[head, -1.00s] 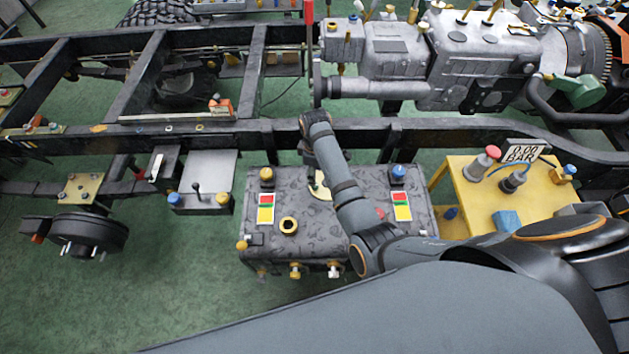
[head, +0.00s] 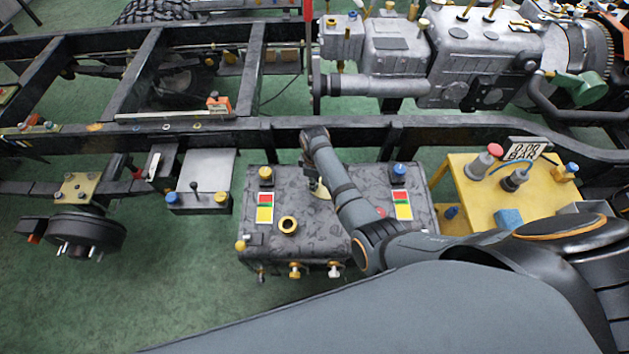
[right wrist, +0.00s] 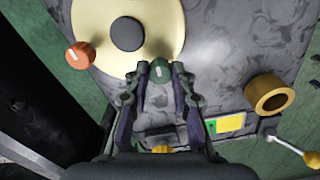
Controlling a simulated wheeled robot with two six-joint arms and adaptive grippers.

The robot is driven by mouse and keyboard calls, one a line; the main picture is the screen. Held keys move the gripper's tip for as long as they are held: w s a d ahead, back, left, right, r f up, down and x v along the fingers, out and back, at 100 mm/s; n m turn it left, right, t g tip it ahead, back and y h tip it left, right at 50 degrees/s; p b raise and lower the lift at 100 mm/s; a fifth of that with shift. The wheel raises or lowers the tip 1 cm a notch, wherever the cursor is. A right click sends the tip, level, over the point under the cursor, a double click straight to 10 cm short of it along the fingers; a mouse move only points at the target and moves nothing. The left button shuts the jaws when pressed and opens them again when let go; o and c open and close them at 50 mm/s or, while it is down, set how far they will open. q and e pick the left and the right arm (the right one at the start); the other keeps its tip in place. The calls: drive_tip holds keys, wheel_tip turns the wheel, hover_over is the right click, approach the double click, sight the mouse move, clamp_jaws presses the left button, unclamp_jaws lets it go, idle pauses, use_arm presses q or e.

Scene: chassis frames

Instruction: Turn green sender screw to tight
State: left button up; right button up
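The green sender screw (right wrist: 160,72) is a small green knob with a white mark. It sits at the edge of the round cream sender plate (right wrist: 128,30) in the right wrist view. My right gripper (right wrist: 161,70) has its two fingertips on either side of the screw. I cannot tell whether they touch it. In the head view, my right gripper (head: 314,184) points down over the grey tank (head: 330,215), and my arm hides the screw. An orange screw (right wrist: 80,55) sits at the plate's other edge. My left gripper is out of view.
A gold filler ring (right wrist: 270,93) stands on the tank to the right in the wrist view. Blue (head: 399,171) and yellow (head: 265,174) knobs stand near the tank's back corners. The dark chassis rail (head: 240,132) runs behind it. A yellow bench (head: 470,215) stands at the right.

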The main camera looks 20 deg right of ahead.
clamp_jaws()
drive_tip(key=m+p, duration=0.2)
drive_tip(key=m, duration=0.1)
drive_tip(key=shift+r+p, duration=0.2)
drive_tip(key=shift+p, duration=0.1)
drive_tip(key=m+p, duration=0.1)
drive_tip(key=m, duration=0.2)
drive_tip(key=shift+m+p, duration=0.35)
drive_tip(key=shift+m, duration=0.05)
drive_tip(key=m+p, duration=0.1)
drive_tip(key=m, duration=0.4)
drive_tip(key=shift+f+p, duration=0.1)
drive_tip(key=shift+p, duration=0.2)
drive_tip(key=m, duration=0.5)
drive_tip(key=shift+p, duration=0.35)
drive_tip(key=shift+f, duration=0.1)
